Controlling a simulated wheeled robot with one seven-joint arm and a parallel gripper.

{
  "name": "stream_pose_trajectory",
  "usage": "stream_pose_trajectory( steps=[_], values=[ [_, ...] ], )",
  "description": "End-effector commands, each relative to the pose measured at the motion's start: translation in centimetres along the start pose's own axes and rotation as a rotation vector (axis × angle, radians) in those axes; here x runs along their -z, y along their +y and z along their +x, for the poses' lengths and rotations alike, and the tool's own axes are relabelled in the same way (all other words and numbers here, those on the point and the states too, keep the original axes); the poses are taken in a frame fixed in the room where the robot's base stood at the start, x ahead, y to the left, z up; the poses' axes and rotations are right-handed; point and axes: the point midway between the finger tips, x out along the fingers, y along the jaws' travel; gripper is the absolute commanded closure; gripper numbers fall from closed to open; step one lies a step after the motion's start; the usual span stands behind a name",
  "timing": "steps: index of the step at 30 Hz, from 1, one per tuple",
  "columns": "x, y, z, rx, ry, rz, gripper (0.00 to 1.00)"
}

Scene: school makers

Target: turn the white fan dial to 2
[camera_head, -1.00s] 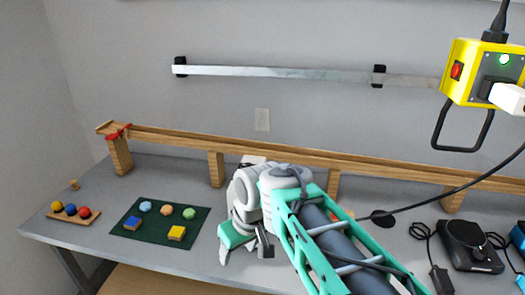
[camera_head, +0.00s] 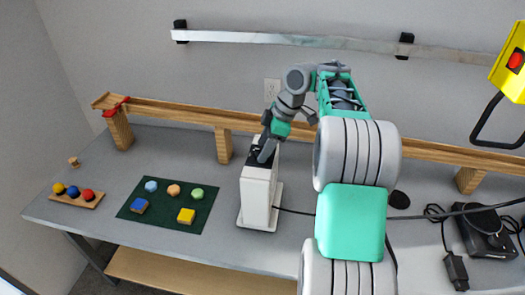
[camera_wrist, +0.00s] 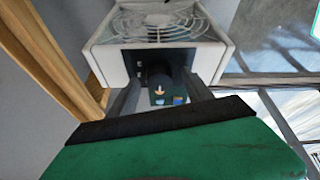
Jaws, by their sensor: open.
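The white fan (camera_head: 258,196) stands upright on the bench, a dark panel on its top. In the wrist view its white housing and round wire grille (camera_wrist: 158,24) fill the upper middle. My gripper (camera_head: 266,150) reaches down onto the fan's top from above. In the wrist view my gripper (camera_wrist: 160,84) is open, one finger on each side of the dial. I cannot tell whether the fingers touch it, and I cannot read its setting.
A wooden rail (camera_head: 180,138) on posts runs along the wall behind the fan. A green mat (camera_head: 160,226) with coloured pieces lies to the left, beside a wooden strip (camera_head: 75,200) with coloured balls. A black device (camera_head: 484,238) with cables sits at the right.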

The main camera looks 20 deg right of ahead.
Motion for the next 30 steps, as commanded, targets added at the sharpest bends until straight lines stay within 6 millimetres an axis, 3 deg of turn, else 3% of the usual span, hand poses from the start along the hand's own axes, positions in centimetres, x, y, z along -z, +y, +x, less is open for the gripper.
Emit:
stream_pose_trajectory(
  steps=[8,30],
  values=[
    [0.21,0.00,0.38,-0.001,0.000,-0.003,0.41],
    [0.22,0.00,0.38,-0.001,0.000,-0.002,1.00]
  ],
)
